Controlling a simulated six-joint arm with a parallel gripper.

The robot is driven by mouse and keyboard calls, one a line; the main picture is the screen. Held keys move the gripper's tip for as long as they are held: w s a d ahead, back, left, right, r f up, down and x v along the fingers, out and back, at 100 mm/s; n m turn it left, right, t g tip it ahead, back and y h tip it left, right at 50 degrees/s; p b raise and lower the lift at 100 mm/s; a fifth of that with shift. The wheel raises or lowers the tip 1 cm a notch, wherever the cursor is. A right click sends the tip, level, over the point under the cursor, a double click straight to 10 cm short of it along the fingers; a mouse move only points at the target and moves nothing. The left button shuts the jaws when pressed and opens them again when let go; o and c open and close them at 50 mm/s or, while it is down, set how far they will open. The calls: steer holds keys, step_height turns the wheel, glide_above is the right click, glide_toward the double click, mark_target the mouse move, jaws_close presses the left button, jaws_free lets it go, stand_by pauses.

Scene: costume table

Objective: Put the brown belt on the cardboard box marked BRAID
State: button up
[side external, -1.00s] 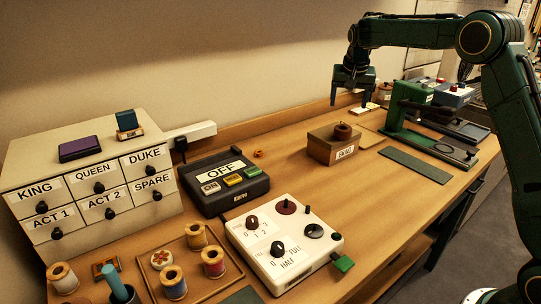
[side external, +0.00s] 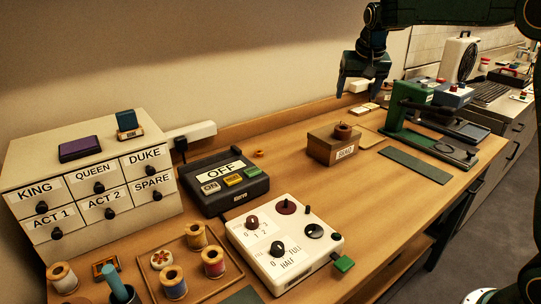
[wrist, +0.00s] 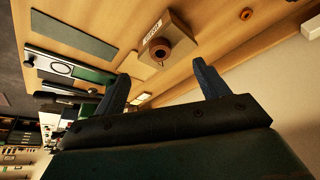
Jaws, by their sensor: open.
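The brown belt (side external: 343,130), a small dark red-brown coil, lies on top of the cardboard box (side external: 322,149). The box has a white label on its front that looks like BRAID, though it is small. My gripper (side external: 360,94) is open and empty, above and behind the box, apart from both. In the wrist view the belt (wrist: 160,50) rests on the box (wrist: 181,34), beyond my open fingers (wrist: 161,72), with nothing between them.
A green press-like device (side external: 420,120) and a dark green mat (side external: 414,165) lie right of the box. A black switch unit (side external: 226,181), a white control box (side external: 285,246) and a labelled drawer cabinet (side external: 90,185) stand left. The tabletop before the box is clear.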

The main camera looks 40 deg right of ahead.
steer(key=s+a+r+n+t+y, duration=0.1)
steer(key=s+a+r+n, duration=0.1)
steer(key=s+a, duration=0.5)
steer(key=s+a+r+n, duration=0.2)
steer(key=s, duration=0.9)
steer(key=s+a+f+n, duration=0.1)
steer(key=s+a+f, duration=0.1)
steer(key=s, duration=0.6)
steer(key=s+a+f+n+t+y, duration=0.1)
steer(key=s+a+f+n, duration=0.1)
steer(key=s, duration=0.5)
steer(key=shift+s+a+f+y, duration=0.35)
steer(key=shift+a+f, duration=0.45)
steer(key=shift+f, duration=0.35)
